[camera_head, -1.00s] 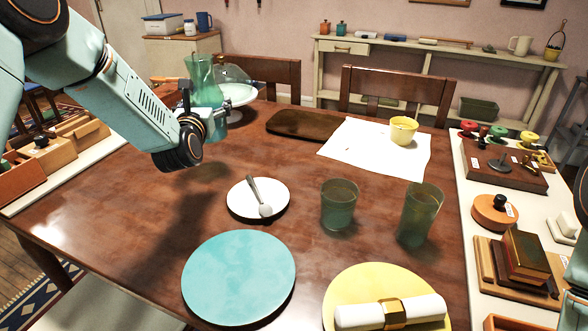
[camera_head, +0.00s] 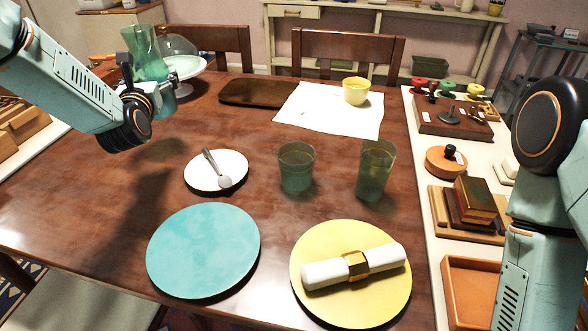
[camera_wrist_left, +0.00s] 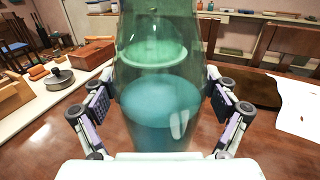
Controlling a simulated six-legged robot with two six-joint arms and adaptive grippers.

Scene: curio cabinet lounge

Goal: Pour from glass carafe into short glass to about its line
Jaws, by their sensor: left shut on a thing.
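The green glass carafe (camera_head: 146,58) stands upright in my left gripper (camera_head: 152,88), above the far left of the table. In the left wrist view the carafe (camera_wrist_left: 158,75) fills the middle between the two fingers, with bluish liquid in its lower part. The short glass (camera_head: 296,168) stands upright near the table's middle, empty as far as I can tell; no line is clear on it. A taller green glass (camera_head: 374,170) stands to its right. My right arm shows at the right edge, but its gripper is out of view.
A white saucer with a spoon (camera_head: 216,172) lies left of the short glass. A teal plate (camera_head: 204,250) and a yellow plate (camera_head: 350,310) with a rolled napkin lie in front. A yellow cup (camera_head: 356,90) and brown tray (camera_head: 258,93) stand behind.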

